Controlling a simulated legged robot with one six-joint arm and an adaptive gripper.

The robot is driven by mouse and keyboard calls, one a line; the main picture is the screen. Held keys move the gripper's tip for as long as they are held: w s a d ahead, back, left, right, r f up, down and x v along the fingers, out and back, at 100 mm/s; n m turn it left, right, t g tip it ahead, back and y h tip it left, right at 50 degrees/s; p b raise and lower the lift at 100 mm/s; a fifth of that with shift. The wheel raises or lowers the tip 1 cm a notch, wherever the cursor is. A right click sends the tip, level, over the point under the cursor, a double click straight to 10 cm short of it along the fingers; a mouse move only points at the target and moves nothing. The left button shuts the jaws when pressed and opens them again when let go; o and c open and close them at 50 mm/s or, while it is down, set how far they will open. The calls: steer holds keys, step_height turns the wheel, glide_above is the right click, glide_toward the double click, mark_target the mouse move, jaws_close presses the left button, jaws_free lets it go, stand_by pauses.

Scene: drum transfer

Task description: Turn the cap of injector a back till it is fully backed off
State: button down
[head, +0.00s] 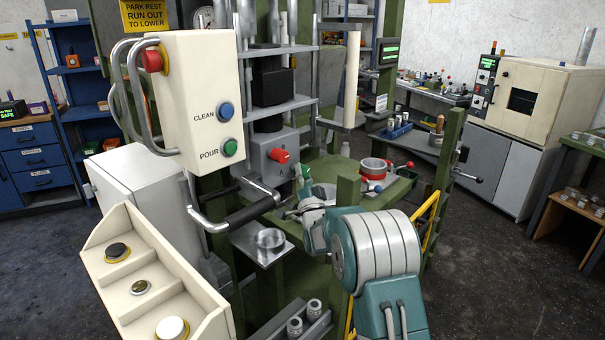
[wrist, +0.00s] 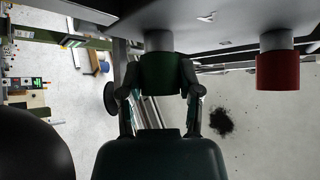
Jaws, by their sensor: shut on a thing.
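My gripper (wrist: 158,92) is shut around a dark green cap (wrist: 160,71) in the wrist view, one finger on each side of it. The cap sits on a short metal stem on a grey face. A red cap (wrist: 277,70) is on a like stem to its right, apart from the fingers. In the head view the red cap (head: 279,155) sticks out from the grey block, and my gripper (head: 304,184) is just right of it, partly hidden by my arm.
A cream control box (head: 190,95) with CLEAN and POUR buttons hangs to the left, and a black-gripped handle (head: 250,212) reaches toward my arm. A red-rimmed pot (head: 373,168) stands on the green bench behind. A cream tray (head: 150,275) is front left. Open floor lies to the right.

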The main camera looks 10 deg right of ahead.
steer(key=shift+c, duration=1.4)
jaws_free()
steer(key=shift+f, duration=0.2)
steer(key=shift+r, duration=0.1)
steer(key=v, duration=1.2)
steer(key=shift+a, duration=0.1)
